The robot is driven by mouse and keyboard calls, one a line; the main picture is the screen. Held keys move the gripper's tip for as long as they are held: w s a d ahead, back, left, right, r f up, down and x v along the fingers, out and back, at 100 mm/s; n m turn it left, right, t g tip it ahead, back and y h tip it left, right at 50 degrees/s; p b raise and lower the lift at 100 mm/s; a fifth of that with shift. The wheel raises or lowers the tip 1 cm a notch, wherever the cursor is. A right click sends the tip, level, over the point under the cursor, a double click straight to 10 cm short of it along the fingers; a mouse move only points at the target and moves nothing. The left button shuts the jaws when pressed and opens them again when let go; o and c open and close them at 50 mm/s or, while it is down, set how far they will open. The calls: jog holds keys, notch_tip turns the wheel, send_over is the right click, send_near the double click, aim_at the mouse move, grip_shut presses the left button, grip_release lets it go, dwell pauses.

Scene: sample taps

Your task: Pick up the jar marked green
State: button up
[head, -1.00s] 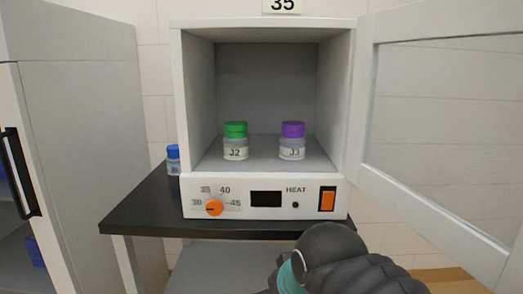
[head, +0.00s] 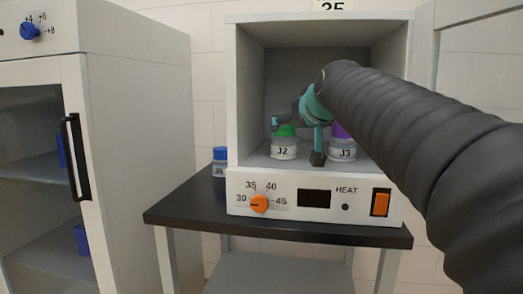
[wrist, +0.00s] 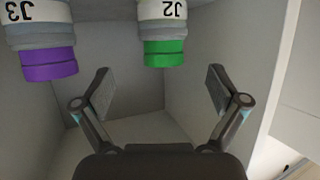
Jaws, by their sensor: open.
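The jar with the green lid, labelled J2 (head: 284,151), stands upright on the floor of the open heating cabinet (head: 233,120). In the wrist view, which shows it upside down, the green-lidded jar (wrist: 163,48) lies beyond my fingertips, sideways between them. My gripper (head: 298,141) is inside the cabinet, open and empty. In the wrist view its two fingers (wrist: 160,78) are spread wide. In the head view one finger passes in front of the right side of the green lid. I cannot tell whether it touches.
A purple-lidded jar J3 (head: 344,154) stands close to the right, partly hidden by my arm; it is also in the wrist view (wrist: 47,64). The cabinet walls (wrist: 250,50) enclose the gripper. A blue-lidded jar (head: 219,161) stands on the black table (head: 185,207) outside. An open door (head: 475,40) is at right.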

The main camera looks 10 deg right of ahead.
aim_at(287, 133)
jog(key=x, duration=1)
jog(key=shift+w+a, duration=0.1)
jog(key=shift+a, duration=0.15)
jog(key=c, duration=1.3)
